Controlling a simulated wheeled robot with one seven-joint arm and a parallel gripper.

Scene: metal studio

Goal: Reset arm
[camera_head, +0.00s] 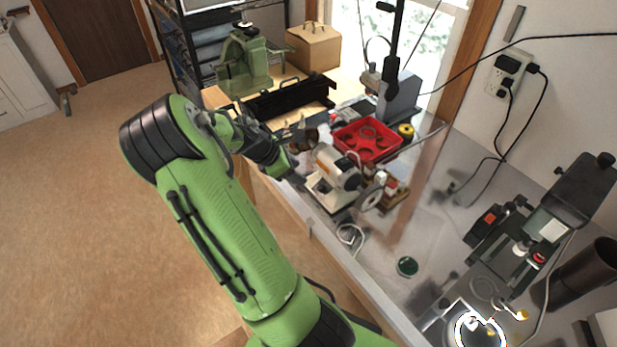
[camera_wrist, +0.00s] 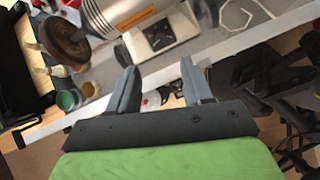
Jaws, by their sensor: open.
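My gripper (camera_wrist: 160,90) is open, with its two grey fingers apart and nothing between them. In the wrist view it points at the edge of the workbench (camera_wrist: 230,52), with the silver motor machine (camera_wrist: 125,12) just beyond the fingertips. In the head view my green arm reaches up and bends toward the bench. The gripper end is beside the left edge of the bench, close to the white and silver machine (camera_head: 335,175), and is partly hidden by my own wrist. I cannot tell the exact gap between them.
A red tray (camera_head: 367,140) lies behind the machine. A green vise-like machine (camera_head: 243,60) and a cardboard box (camera_head: 313,47) stand at the back. A black device (camera_head: 545,225) and a dark cylinder (camera_head: 585,275) occupy the right side. The floor (camera_head: 80,220) at left is clear.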

